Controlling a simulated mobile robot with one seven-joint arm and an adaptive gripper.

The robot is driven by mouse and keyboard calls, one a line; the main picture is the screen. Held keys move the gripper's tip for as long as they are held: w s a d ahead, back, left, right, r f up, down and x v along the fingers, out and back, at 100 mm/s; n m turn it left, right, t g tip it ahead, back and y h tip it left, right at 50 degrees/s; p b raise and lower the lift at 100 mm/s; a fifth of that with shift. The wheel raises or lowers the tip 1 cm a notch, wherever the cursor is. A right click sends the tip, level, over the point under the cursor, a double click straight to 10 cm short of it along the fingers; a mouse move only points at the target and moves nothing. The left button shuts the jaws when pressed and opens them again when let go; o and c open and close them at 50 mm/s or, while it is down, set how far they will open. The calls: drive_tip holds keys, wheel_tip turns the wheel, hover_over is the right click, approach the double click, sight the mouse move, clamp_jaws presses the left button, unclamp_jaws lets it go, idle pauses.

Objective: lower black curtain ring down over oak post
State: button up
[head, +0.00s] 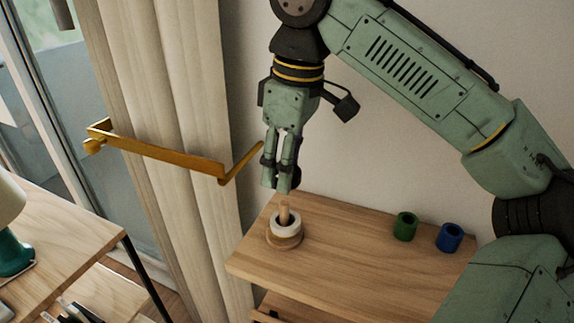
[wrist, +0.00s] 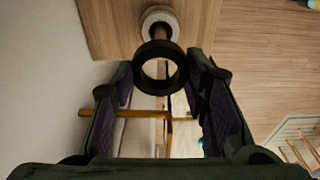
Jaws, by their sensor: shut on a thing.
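My gripper (head: 282,184) is shut on the black curtain ring (wrist: 160,48), held between the fingertips in the wrist view. In the head view the fingers mostly hide the ring. The oak post (head: 284,211) stands upright on a round wooden base (head: 286,244) near the left end of the wooden table. A white ring (head: 285,230) sits low around the post and also shows in the wrist view (wrist: 146,20). My gripper is above the post top, with a small gap in the head view. The black ring appears apart from the white ring.
A green ring (head: 405,226) and a blue ring (head: 450,238) stand on the wooden table (head: 350,258), right of the post. A brass bar (head: 165,156) extends in front of the curtain (head: 160,100), left of my gripper in the picture. The wall is behind the table.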

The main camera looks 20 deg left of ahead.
sight(285, 202)
drive_tip(key=shift+f+b, duration=2)
drive_tip(key=shift+b, duration=0.15)
drive_tip(key=shift+f+b, duration=0.4)
drive_tip(key=shift+f, duration=1.1)
drive_tip(key=o, duration=0.9)
drive_tip(key=r, duration=0.4)
drive_tip(key=d+r, duration=0.1)
drive_tip(key=r, duration=0.7)
drive_tip(key=shift+d, duration=0.2)
